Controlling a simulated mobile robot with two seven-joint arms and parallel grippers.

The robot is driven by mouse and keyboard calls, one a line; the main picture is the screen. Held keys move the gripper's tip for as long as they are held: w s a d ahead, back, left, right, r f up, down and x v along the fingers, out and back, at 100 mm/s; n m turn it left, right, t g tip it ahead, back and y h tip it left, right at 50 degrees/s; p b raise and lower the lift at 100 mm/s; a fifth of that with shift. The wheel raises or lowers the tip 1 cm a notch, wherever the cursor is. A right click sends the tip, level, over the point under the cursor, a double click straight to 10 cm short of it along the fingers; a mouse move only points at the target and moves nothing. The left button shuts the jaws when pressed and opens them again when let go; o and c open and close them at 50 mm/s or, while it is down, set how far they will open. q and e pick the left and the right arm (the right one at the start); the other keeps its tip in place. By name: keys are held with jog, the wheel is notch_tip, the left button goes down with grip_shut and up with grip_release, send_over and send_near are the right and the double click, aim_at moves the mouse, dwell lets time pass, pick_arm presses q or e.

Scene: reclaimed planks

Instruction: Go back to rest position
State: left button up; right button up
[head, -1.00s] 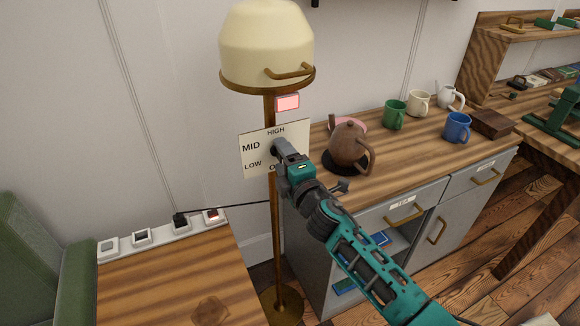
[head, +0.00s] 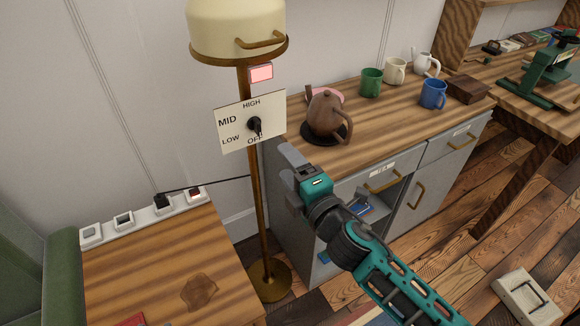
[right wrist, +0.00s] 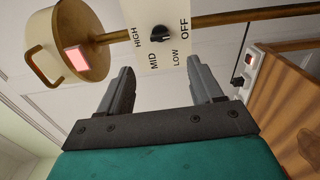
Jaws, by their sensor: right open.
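My right gripper (head: 288,166) is open and empty, in front of the cabinet and to the lower right of the lamp's dial panel (head: 228,125). Its two grey fingers are spread apart in the right wrist view (right wrist: 162,82), with nothing between them. The black knob (head: 254,124) on the panel stands clear of the fingers. Its pointer is turned down towards OFF in the head view. The knob also shows in the right wrist view (right wrist: 160,33), beyond the fingertips. My left gripper is not in view.
The lamp has a cream shade (head: 236,28), a brass pole (head: 256,200) and a red-lit box (head: 261,73). A brown teapot (head: 325,115) and several mugs stand on the cabinet top (head: 385,115). A power strip (head: 145,215) lies along the table's back edge (head: 140,275).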

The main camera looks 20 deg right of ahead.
dwell(0.4)
jog(key=s+d+f+m+g+h, duration=0.1)
jog(key=s+d+f+m+g, duration=0.1)
jog(key=s+f+m, duration=0.4)
notch_tip(320, 180, down, 4)
jog(key=m+g, duration=0.1)
jog(key=m, duration=0.1)
jog(key=shift+s+m, duration=0.4)
jog(key=s+f+m+g, duration=0.1)
jog(key=s+f+m, duration=0.1)
jog(key=s+m, duration=0.1)
jog(key=s+f+m+g, duration=0.1)
jog(key=s+f+m, duration=0.2)
jog(key=s+d+f+m+g, duration=0.1)
jog(key=s+f+m, duration=0.2)
jog(key=s, duration=0.1)
jog(key=shift+g, duration=0.4)
jog(key=shift+c, duration=0.3)
